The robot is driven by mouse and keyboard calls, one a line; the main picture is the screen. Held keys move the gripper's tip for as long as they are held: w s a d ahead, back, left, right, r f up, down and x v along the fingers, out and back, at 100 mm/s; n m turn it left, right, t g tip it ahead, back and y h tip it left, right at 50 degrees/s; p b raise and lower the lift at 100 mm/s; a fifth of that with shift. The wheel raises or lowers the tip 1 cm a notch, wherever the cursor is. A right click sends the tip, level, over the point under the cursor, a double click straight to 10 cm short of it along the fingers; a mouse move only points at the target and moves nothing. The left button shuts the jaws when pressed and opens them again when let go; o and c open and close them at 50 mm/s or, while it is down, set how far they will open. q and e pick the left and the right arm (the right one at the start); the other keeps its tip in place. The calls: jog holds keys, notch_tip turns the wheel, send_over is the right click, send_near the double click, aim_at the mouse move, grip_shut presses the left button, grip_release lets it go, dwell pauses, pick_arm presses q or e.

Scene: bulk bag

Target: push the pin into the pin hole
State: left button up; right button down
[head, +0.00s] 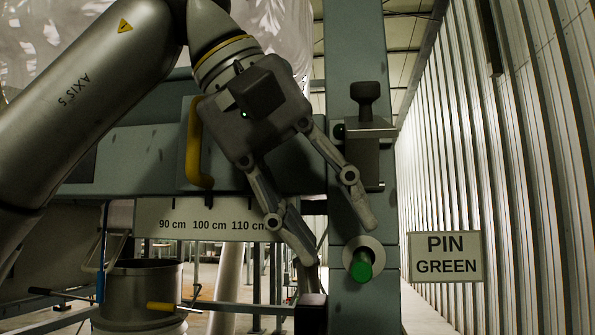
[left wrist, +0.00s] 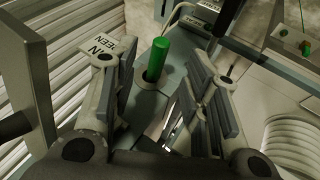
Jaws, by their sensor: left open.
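The green pin (head: 362,266) sticks out of a pale round collar, the pin hole (head: 364,246), on the grey upright post. A good length of the pin shows outside the hole. In the left wrist view the pin (left wrist: 158,60) appears between the fingers, around their far ends. My left gripper (head: 339,240) is open and empty, its fingers pointing down beside the pin, one fingertip just above the collar and the other to its left. I see no clear contact with the pin. My right gripper is not in view.
A sign reading "PIN GREEN" (head: 446,257) is right of the post. A dark knob on a bracket (head: 365,103) stands above the pin. A yellow handle (head: 194,145) and a centimetre scale (head: 206,219) are left. A metal pot (head: 143,290) is lower left.

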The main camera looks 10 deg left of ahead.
pick_arm(q)
jog(key=shift+x, duration=2.05)
grip_shut()
grip_release()
send_near(356, 261)
jog(key=v, duration=0.3)
jog(key=shift+s+r, duration=0.15)
jog(key=shift+r, duration=0.1)
jog(key=shift+a, duration=0.1)
